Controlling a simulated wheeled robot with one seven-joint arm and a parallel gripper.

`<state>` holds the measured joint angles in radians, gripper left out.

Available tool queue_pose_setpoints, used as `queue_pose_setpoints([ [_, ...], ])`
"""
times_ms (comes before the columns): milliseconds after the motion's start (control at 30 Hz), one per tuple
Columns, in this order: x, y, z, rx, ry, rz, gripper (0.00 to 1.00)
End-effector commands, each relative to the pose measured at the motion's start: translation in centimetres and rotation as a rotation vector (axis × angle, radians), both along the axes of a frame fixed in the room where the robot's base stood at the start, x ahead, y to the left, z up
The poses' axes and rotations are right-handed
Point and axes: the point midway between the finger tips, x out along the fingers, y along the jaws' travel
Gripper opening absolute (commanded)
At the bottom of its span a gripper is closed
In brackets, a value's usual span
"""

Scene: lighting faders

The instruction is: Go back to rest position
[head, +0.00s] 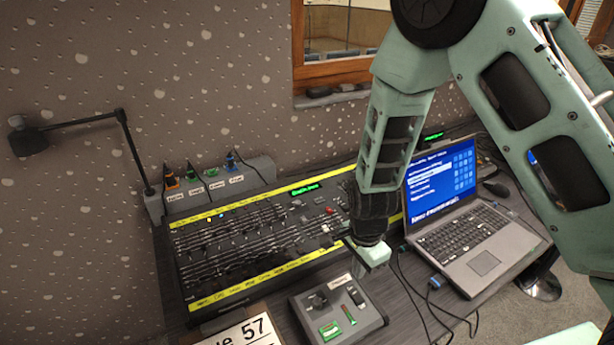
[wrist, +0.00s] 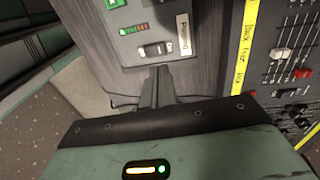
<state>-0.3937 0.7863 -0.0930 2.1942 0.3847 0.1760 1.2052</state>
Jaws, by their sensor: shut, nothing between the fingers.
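My gripper (wrist: 160,85) is shut and empty in the wrist view, its narrow fingers pointing at the edge of a small grey control box. In the head view my gripper's green housing (head: 373,253) hangs above the desk, between the fader console and the small box; its fingertips are hard to make out there. The lighting fader console (head: 250,240) has yellow label strips and many sliders; it also shows at the right of the wrist view (wrist: 290,60). The small control box (head: 340,310) has a green button, switches and a label; it shows at the wrist view's top (wrist: 155,20).
An open laptop (head: 460,225) with a blue screen stands right of the console. Black cables (head: 420,290) run across the desk between box and laptop. A paper sign (head: 245,332) is at front.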

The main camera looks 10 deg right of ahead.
Motion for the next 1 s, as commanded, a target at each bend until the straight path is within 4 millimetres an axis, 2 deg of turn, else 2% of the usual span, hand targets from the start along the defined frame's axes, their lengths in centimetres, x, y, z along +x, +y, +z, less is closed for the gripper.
queue_pose_setpoints([
  [67, 0.0, 0.1, 0.2, 0.003, 0.0, 0.008, 0.0],
  [167, -0.7, 1.5, 2.1, 0.032, 0.001, 0.107, 0.0],
  [267, -2.3, 3.7, 5.6, 0.08, 0.0, 0.305, 0.0],
  [367, -4.8, 6.0, 9.8, 0.127, -0.01, 0.577, 0.0],
  [500, -9.3, 7.8, 15.1, 0.157, -0.033, 0.98, 0.0],
  [600, -12.6, 8.1, 18.3, 0.149, -0.051, 1.269, 0.0],
  [700, -15.6, 7.8, 20.5, 0.121, -0.061, 1.527, 0.0],
  [833, -18.4, 7.0, 22.2, 0.075, -0.06, 1.772, 0.0],
  [1000, -19.9, 6.3, 23.0, 0.039, -0.051, 1.92, 0.0],
])
